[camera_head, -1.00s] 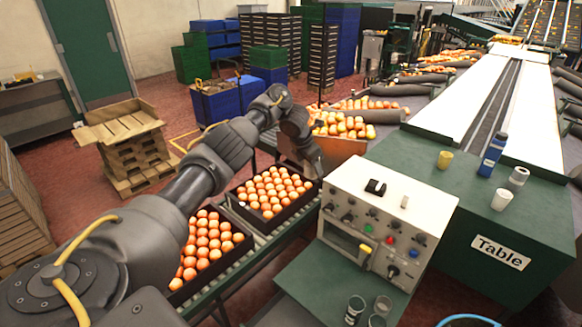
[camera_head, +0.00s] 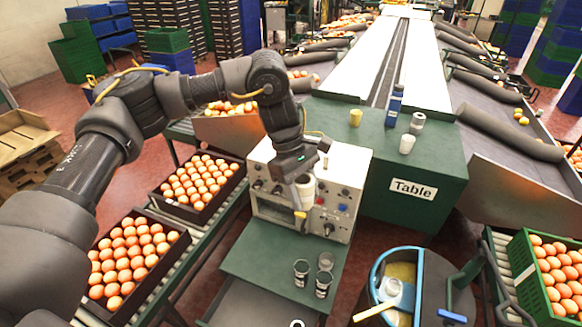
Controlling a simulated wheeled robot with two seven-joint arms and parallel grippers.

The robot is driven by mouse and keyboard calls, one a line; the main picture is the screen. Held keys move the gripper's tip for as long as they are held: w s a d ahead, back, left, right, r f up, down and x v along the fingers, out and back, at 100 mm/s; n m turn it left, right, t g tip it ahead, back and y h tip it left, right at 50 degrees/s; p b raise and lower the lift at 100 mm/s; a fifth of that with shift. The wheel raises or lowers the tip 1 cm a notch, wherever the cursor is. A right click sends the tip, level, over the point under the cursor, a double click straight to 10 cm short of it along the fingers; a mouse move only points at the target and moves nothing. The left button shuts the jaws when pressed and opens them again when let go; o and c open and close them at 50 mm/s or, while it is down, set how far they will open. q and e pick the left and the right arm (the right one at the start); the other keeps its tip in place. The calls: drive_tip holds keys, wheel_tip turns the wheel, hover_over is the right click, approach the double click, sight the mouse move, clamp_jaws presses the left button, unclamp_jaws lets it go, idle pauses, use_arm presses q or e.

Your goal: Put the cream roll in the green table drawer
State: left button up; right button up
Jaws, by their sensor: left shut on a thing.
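The cream roll (camera_head: 305,187) is a small pale cylinder held below my left gripper (camera_head: 297,172), which is shut on it. The gripper points down in front of the white control box, and part of the roll is hidden by the fingers. The small green table (camera_head: 262,252) stands below and in front of the box. A grey, tray-like surface under its front edge (camera_head: 262,303) looks like a pulled-out drawer, cut off by the bottom of the picture. The roll is above and apart from it. My right gripper is not in view.
The control box (camera_head: 345,168) stands behind the small table. A blue-rimmed bucket (camera_head: 376,268) is at right. The labelled table (camera_head: 450,162) holds cups and a bottle.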

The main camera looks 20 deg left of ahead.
use_arm(q)
drive_tip(key=s+a+f+m+b, duration=0.1)
drive_tip(key=s+a+f+b, duration=0.3)
drive_tip(key=f+b, duration=0.3)
drive_tip(key=s+a+f+m+b, duration=0.1)
drive_tip(key=s+a+f+b, duration=0.3)
drive_tip(key=f+b, duration=0.3)
wheel_tip(320, 180, down, 5)
drive_tip(key=shift+a+r+m+g+y, duration=0.15)
drive_tip(key=shift+a+m+g+y, duration=0.2)
drive_tip(key=shift+a, duration=0.4)
